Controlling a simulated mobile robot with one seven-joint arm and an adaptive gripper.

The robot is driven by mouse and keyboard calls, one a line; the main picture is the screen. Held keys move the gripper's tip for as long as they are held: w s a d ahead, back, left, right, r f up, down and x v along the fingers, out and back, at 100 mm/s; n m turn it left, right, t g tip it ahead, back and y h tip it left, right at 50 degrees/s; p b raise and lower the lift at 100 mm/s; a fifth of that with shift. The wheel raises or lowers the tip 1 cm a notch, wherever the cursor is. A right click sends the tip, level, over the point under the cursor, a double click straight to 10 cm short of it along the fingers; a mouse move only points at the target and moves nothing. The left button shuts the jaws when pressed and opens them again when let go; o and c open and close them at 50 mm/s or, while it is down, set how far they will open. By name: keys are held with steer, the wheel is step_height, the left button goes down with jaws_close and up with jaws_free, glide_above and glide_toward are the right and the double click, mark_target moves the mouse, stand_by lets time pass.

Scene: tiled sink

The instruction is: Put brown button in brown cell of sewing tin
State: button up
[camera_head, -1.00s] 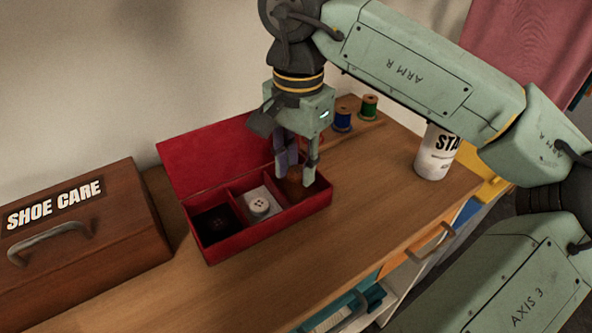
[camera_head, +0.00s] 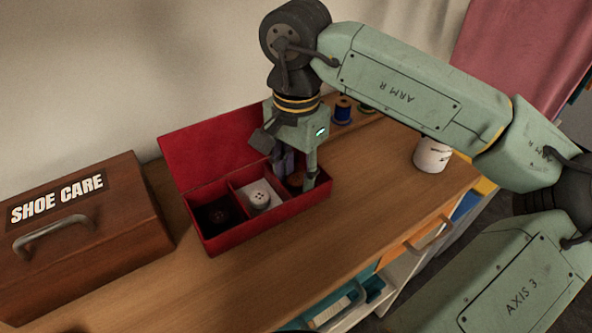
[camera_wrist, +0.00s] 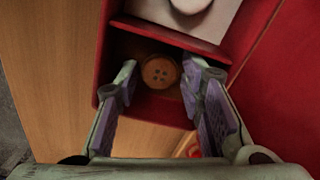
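The red sewing tin (camera_head: 226,241) stands open on the wooden top, its lid (camera_head: 208,148) tilted back. Its left cell holds a black button (camera_head: 217,215) and its middle cell a white button (camera_head: 260,198). The brown button (camera_wrist: 160,72) lies in the right-hand cell, which looks dark brown inside. My gripper (camera_head: 298,182) reaches down into that cell. In the wrist view, the fingers of my gripper (camera_wrist: 161,78) are apart on either side of the brown button, with a gap visible at each side. In the head view the fingers mostly hide the button.
A wooden shoe care box (camera_head: 80,235) stands left of the tin. A blue spool (camera_head: 343,111) and a partly hidden green spool stand behind my gripper. A white can (camera_head: 432,156) stands at the right, under my arm. The wooden top in front of the tin is clear.

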mark_target(296, 179)
steer(key=shift+r+b, duration=0.4)
steer(key=shift+r, duration=3.55)
steer(key=shift+c, duration=0.2)
